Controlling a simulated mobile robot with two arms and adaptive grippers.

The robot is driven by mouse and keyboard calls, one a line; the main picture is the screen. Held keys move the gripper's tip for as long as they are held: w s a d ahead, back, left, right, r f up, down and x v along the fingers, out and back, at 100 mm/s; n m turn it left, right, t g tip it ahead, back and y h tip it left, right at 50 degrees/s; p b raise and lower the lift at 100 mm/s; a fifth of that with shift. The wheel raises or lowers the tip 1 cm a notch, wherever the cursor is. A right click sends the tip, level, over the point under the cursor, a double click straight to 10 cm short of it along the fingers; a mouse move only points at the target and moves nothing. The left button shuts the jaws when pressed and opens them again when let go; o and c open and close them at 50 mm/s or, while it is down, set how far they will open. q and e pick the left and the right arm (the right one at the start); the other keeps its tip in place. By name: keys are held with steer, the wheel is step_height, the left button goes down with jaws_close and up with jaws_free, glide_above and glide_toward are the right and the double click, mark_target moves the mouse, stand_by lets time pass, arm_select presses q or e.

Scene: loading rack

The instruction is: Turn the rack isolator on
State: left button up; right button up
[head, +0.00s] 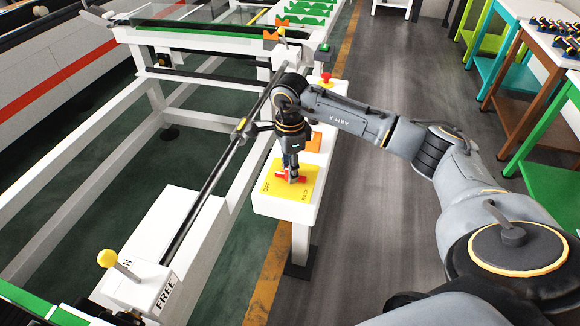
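The rack isolator is a yellow plate (271,172) with a red handle (280,178), on the near end of a white post-mounted box (270,203). The lettering on the plate looks like "OFF" at the left and "RACK" at the right. The handle lies roughly left to right across the plate. My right gripper (291,176) points down over the handle's middle, its fingertips at or touching it, and hides that part. The fingers look close together, but I cannot tell whether they are shut on the handle. My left gripper is not in view.
A red button (326,78) and an orange plate (314,142) are farther back along the box. A white rack frame (85,165) with a dark bar and yellow-knobbed lever (107,258) marked "FREE" stands left. Coloured tables (545,150) stand right, with open grey floor between.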

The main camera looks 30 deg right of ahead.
jaws_close()
steer(key=m+b, duration=0.2)
steer(key=m, duration=0.1)
steer(key=shift+f, duration=0.2)
steer(key=m+b, duration=0.2)
steer(key=m, duration=0.2)
steer(key=shift+m, duration=0.4)
steer(key=m+b, duration=0.2)
steer(key=m, duration=0.3)
steer(key=shift+m+b, duration=0.35)
steer(key=shift+m, duration=2.05)
